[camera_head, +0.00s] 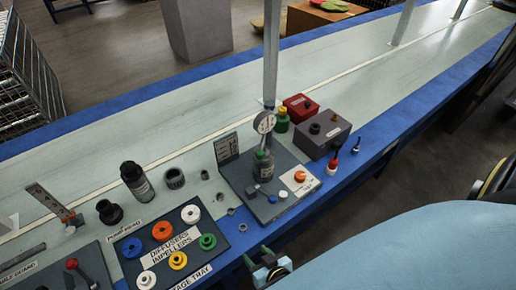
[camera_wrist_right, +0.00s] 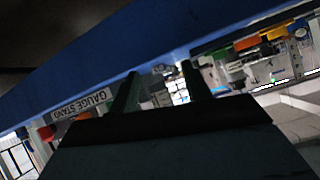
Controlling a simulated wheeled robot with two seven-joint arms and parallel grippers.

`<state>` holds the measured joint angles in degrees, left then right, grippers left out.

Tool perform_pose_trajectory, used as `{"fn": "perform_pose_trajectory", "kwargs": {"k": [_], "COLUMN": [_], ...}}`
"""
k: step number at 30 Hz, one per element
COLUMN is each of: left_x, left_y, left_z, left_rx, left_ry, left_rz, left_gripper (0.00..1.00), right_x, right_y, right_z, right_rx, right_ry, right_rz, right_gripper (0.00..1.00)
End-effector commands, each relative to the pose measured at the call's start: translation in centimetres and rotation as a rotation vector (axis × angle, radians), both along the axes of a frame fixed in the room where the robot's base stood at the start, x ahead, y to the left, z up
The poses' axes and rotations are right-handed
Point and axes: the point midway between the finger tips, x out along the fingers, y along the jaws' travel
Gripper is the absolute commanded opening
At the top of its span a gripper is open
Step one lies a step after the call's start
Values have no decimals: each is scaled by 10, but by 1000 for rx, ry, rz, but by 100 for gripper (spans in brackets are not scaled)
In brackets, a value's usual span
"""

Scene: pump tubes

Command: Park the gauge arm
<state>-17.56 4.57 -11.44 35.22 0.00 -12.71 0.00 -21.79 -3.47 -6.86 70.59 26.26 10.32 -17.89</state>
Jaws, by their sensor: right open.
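A round white dial gauge (camera_head: 264,122) stands above a grey-green bottle-shaped body (camera_head: 263,165) on a dark plate (camera_head: 238,180) near the middle of the bench. Any arm holding the gauge is too small to make out. My right gripper (camera_head: 268,262) is at the blue front edge of the bench, below and apart from the plate, and it is empty. In the right wrist view its two dark green fingers stand apart (camera_wrist_right: 160,78), and a "GAUGE STAND" label (camera_wrist_right: 84,104) shows upside down to their left. My left gripper is not in view.
A diffusers and impellers tray (camera_head: 170,245) with several coloured rings lies left of the gripper. Red (camera_head: 300,108) and grey (camera_head: 323,134) boxes and a metal post (camera_head: 271,60) stand behind the plate. The far bench is clear.

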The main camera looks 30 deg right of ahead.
Motion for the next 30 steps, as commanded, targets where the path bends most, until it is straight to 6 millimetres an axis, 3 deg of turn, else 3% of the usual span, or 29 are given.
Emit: {"fn": "perform_pose_trajectory", "kwargs": {"k": [1,3,6,10,13,17,30], "left_x": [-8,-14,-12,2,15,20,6], "left_y": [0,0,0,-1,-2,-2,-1], "left_z": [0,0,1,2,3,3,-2], "left_rx": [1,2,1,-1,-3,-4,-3], "left_ry": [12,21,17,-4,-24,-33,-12], "left_rz": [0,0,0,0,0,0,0], "left_gripper": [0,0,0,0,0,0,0], "right_x": [24,47,63,69,70,77,157], "right_y": [-5,-18,-40,-64,-73,-80,-112], "right_z": [39,88,146,195,212,219,218], "right_rx": [23,43,62,77,83,84,84], "right_ry": [-114,-255,-406,-527,-568,-584,-583], "right_rz": [-72,-174,-305,-428,-476,-493,-489], "right_gripper": [48,48,48,48,48,48,48]}}
